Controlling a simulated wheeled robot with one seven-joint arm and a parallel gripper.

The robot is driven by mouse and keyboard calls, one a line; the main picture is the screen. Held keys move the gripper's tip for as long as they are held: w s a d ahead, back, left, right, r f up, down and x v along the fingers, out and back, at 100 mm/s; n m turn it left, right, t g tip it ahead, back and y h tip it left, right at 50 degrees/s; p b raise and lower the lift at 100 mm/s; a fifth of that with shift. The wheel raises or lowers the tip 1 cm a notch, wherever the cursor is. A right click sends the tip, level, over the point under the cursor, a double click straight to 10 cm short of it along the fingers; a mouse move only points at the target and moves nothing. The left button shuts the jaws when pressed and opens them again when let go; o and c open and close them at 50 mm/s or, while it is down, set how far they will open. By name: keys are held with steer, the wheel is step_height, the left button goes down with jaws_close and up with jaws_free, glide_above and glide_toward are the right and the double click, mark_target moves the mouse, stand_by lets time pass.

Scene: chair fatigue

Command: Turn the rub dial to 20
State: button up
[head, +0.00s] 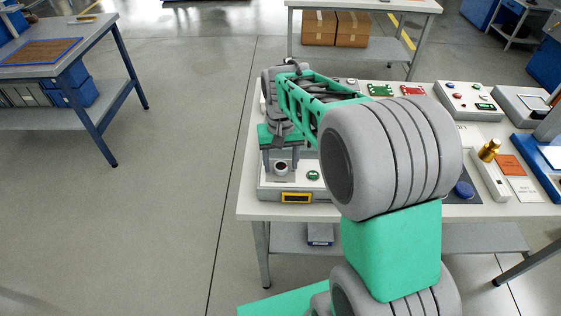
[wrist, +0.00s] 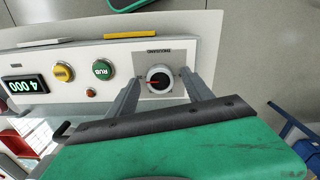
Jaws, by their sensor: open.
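The dial (wrist: 159,78) is a round knob with a white rim, dark face and red pointer pointing left in the wrist view. A label like "THOUSAND" sits beside it, inverted. In the head view the dial (head: 281,168) is on the front left of a pale panel box. My gripper (wrist: 160,80) is open, with one finger on each side of the dial and visible gaps. In the head view my gripper (head: 281,156) is above the dial.
A yellow button (wrist: 63,73) and a small red button (wrist: 91,92) share the panel. A yellow-framed plate (head: 297,197) is on its front. The white table (head: 285,213) holds other control boxes to the right. Open floor lies to the left.

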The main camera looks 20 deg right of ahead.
mark_target(281, 166)
step_height(281, 166, up, 8)
steer(key=shift+f+b, duration=0.15)
steer(key=shift+b, duration=0.2)
